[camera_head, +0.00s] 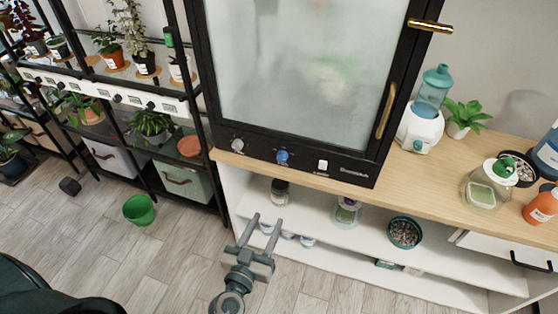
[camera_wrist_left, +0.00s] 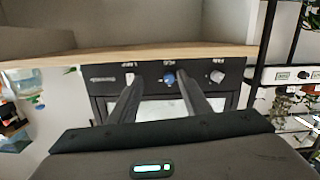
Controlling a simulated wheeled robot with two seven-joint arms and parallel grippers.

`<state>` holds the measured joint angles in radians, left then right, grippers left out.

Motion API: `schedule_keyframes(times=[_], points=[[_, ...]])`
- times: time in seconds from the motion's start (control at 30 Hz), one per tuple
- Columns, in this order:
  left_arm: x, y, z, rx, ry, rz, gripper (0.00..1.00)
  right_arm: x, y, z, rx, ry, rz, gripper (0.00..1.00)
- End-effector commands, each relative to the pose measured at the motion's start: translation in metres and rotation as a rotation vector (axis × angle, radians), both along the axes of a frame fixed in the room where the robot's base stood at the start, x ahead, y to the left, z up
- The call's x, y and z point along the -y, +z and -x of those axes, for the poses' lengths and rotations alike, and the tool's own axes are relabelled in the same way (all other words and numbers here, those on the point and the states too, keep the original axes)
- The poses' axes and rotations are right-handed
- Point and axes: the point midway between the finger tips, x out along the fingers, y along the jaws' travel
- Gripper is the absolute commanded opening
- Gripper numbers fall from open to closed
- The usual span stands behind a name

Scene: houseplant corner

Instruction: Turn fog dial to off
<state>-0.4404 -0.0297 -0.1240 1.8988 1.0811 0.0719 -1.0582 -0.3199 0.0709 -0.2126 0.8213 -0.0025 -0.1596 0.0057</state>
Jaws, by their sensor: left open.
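The black control panel (camera_head: 300,166) runs along the bottom of the glass cabinet (camera_head: 300,75). It carries a silver dial (camera_head: 237,145), a blue dial (camera_head: 282,157) and a white switch (camera_head: 323,164). In the wrist view the panel is upside down, with the blue dial (camera_wrist_left: 169,79) between my fingertips, the white switch (camera_wrist_left: 129,78) and the silver dial (camera_wrist_left: 217,76). The labels are too small to read surely, so I cannot tell which dial is fog or its setting. My left gripper (camera_head: 267,219) is open and empty, in front of and below the panel, apart from the dials.
The cabinet stands on a wooden counter (camera_head: 450,185) with a teal-topped bottle device (camera_head: 425,110) and a small plant (camera_head: 464,116). Shelves below hold jars and a bowl of pebbles (camera_head: 404,232). A black plant rack (camera_head: 125,130) stands left; a green pot (camera_head: 139,209) is on the floor.

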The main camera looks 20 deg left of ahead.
Motion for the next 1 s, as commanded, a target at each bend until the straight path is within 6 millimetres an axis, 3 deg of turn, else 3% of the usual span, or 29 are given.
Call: schedule_keyframes(times=[0.03, 0.1, 0.2, 0.67, 1.0], points=[[-0.005, 0.021, -0.001, 0.028, 0.018, 0.007, 0.44, 0.002, 0.001, 0.005, -0.012, 0.000, 0.004, 0.31], [-0.010, 0.038, -0.001, 0.054, 0.036, 0.011, 0.44, 0.004, 0.000, 0.011, -0.023, 0.000, 0.007, 0.31], [-0.014, 0.051, -0.002, 0.074, 0.050, 0.014, 0.44, 0.006, -0.001, 0.015, -0.032, 0.000, 0.010, 0.31], [-0.015, 0.053, -0.004, 0.078, 0.054, 0.013, 0.44, 0.007, -0.001, 0.017, -0.035, 0.000, 0.011, 0.31], [-0.015, 0.055, -0.033, 0.079, 0.054, 0.013, 0.44, 0.014, -0.001, 0.037, -0.085, -0.001, 0.025, 0.31]])
